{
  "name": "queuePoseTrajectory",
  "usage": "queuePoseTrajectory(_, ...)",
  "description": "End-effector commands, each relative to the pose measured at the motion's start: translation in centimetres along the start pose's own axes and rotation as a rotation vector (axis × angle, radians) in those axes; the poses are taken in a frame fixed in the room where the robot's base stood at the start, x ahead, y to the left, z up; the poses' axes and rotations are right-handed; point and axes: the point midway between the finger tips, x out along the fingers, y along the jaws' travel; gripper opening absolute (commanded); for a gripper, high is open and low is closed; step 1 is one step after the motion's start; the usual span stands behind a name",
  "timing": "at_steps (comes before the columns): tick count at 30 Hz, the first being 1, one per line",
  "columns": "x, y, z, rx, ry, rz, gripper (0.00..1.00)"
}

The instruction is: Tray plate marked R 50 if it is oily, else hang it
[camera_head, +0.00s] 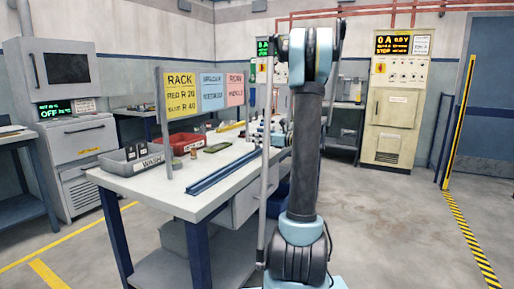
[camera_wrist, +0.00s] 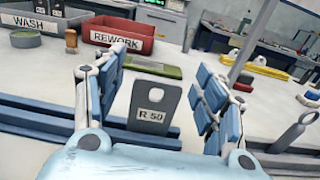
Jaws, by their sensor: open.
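The plate marked R 50 (camera_wrist: 143,101) is dark grey with a hole near its top and a white label. It stands upright at the blue rail (camera_wrist: 72,112) in the wrist view. I cannot make out a clear oily film on it. My gripper (camera_wrist: 161,75) is open, with a blue-padded finger on each side of the plate and gaps between. A grey WASH tray (camera_wrist: 35,40) and a red REWORK tray (camera_wrist: 120,48) lie beyond; the head view also shows the WASH tray (camera_head: 122,167) and the red tray (camera_head: 180,146).
A sign board (camera_head: 181,95) on posts has a yellow RACK panel reading RED R 20, BLUE R 40, and blue and pink panels. A green-topped pad (camera_wrist: 152,68) lies behind the plate. Another grey holed part (camera_wrist: 290,132) stands at right. The table (camera_head: 150,190) has bare room in front.

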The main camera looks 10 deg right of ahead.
Motion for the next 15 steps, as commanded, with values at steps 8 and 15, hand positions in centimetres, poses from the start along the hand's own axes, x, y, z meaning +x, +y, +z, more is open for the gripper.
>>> queuePoseTrajectory(8, 0.11, -0.02, 0.0, 0.0, 0.0, 0.0, 0.51)
queuePoseTrajectory(15, 0.09, -0.02, -0.01, 0.0, 0.0, 0.0, 0.12)
